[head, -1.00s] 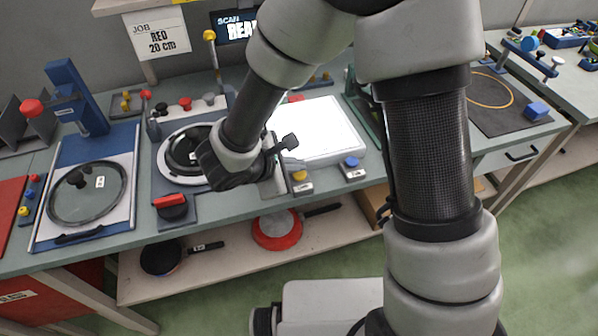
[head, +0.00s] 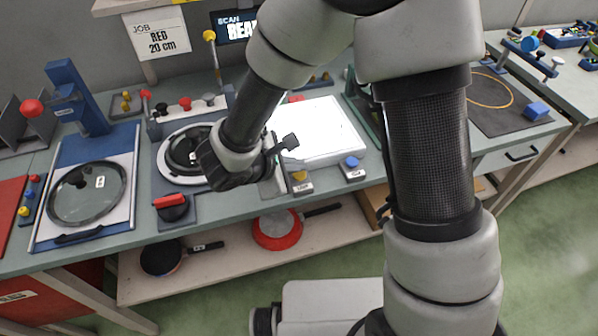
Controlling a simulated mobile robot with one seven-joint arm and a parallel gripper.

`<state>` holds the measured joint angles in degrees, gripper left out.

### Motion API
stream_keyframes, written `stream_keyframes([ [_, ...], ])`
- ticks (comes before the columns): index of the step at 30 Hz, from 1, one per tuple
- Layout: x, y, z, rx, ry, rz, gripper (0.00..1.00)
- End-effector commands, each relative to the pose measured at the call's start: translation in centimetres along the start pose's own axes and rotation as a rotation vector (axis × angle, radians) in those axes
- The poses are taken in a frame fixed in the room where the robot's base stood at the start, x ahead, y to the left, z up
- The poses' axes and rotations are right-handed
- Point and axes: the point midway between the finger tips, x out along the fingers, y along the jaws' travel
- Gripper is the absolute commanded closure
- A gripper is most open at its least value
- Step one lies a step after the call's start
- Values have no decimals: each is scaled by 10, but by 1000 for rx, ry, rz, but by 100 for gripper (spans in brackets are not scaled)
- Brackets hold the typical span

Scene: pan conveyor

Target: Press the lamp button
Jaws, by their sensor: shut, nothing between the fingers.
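A yellow button (head: 299,176) sits on a small grey box at the front edge of the bench, with a label too small to read surely. A blue button (head: 351,162) sits on a similar box to its right. A flat white panel (head: 325,128) behind them looks brightly lit. My gripper (head: 279,181) is shut and empty, just left of the yellow button. Its fingertips are partly hard to make out, and I cannot tell whether they touch the button or its box.
A red-handled switch (head: 172,205) and a round plate with a dark lid (head: 183,150) lie to the left. A glass lid (head: 88,192) lies on a blue-framed tray. Pans, including a red one (head: 277,229), rest on the shelf below. My arm hides part of the bench.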

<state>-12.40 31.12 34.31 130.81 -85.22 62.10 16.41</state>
Motion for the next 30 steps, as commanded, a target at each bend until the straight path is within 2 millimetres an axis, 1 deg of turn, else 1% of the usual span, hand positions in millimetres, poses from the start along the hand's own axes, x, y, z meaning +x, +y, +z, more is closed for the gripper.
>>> stream_keyframes([
  [10,1,0,0,0,0,0,100],
  [19,7,-5,-5,-1,1,1,100],
  [30,6,-5,-5,0,0,0,100],
])
